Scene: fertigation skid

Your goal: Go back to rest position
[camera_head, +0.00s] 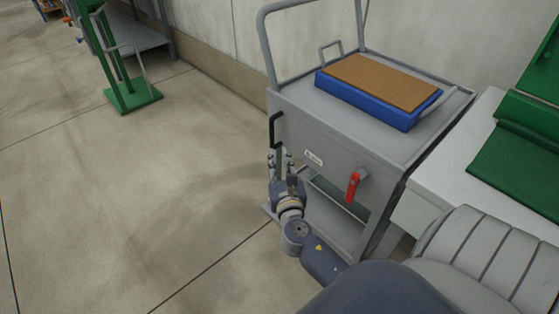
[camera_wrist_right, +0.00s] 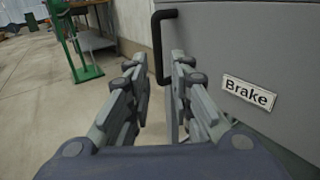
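My right gripper (camera_head: 280,160) is in front of the left end of a grey cart (camera_head: 340,135), close to a black bar handle (camera_head: 273,128) on that end. In the right wrist view my right gripper (camera_wrist_right: 157,75) has its two fingers apart, with a gap between them. The black handle (camera_wrist_right: 158,48) shows beyond the fingertips, near the right finger; I cannot tell whether they touch. Nothing is held between the fingers. My left gripper is not in either view.
The cart carries a blue tray (camera_head: 368,107) with a brown top and has a red lever (camera_head: 352,187). A "Brake" label (camera_wrist_right: 249,93) is on its face. A white table (camera_head: 440,180) with green parts stands right. A green stand (camera_head: 130,97) is far left. Open floor lies left.

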